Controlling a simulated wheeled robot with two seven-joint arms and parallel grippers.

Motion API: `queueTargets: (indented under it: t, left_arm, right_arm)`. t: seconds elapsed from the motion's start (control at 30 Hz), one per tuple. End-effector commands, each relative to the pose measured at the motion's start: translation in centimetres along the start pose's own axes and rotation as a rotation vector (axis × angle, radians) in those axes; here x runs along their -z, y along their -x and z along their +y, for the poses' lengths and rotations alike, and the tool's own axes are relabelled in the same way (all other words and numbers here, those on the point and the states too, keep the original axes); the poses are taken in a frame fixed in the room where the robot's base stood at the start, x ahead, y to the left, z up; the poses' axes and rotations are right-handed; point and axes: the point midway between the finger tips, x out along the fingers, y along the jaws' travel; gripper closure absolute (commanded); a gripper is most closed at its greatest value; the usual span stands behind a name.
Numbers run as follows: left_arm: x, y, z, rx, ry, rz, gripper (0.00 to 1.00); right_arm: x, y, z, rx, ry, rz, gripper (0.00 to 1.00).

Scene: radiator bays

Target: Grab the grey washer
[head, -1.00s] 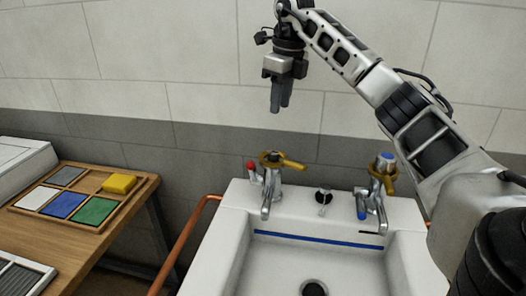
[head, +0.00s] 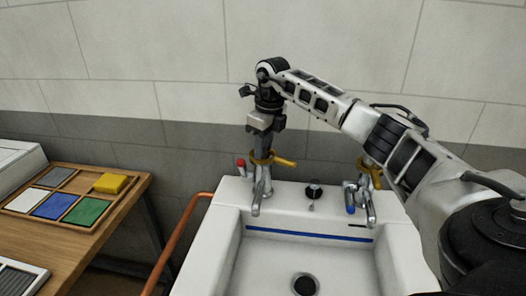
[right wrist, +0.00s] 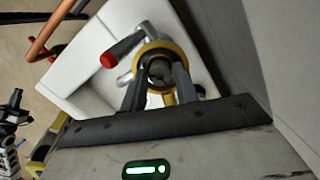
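My right gripper (head: 262,148) points down at the top of the left tap (head: 262,185), the one with the red knob. In the right wrist view its two fingers (right wrist: 160,85) stand apart, one on each side of the tap's top. A yellow ring with a handle (head: 284,162) sits around that top. A dull grey-brown round piece (right wrist: 159,70) shows inside the ring between the fingers; I cannot tell whether it is the grey washer or whether the fingers touch it. My left gripper is not in view.
The white sink (head: 230,222) has a second tap (head: 369,190) with a blue knob at its right. A wooden tray (head: 128,198) with coloured squares and a yellow block (head: 110,183) lies on the left bench. A copper pipe (head: 176,240) runs between bench and sink.

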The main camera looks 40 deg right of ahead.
Motion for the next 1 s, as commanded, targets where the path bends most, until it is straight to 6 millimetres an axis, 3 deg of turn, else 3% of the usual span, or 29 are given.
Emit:
queueTargets:
  t: [0.17, 0.3, 0.77, 1.0]
  left_arm:
    - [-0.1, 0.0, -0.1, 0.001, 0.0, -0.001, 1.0]
    - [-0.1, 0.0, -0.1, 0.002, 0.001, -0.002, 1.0]
    - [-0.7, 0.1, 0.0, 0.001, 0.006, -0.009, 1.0]
    - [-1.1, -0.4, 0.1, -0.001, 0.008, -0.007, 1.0]
  right_arm:
    - [0.0, -0.1, 0.0, 0.0, 0.0, -0.001, 0.7]
    - [0.0, 0.0, 0.0, 0.0, 0.0, 0.0, 0.97]
    - [-0.1, 0.5, 0.0, 0.001, -0.001, -0.001, 0.98]
    - [0.1, 3.9, 0.2, 0.003, 0.0, -0.005, 0.98]
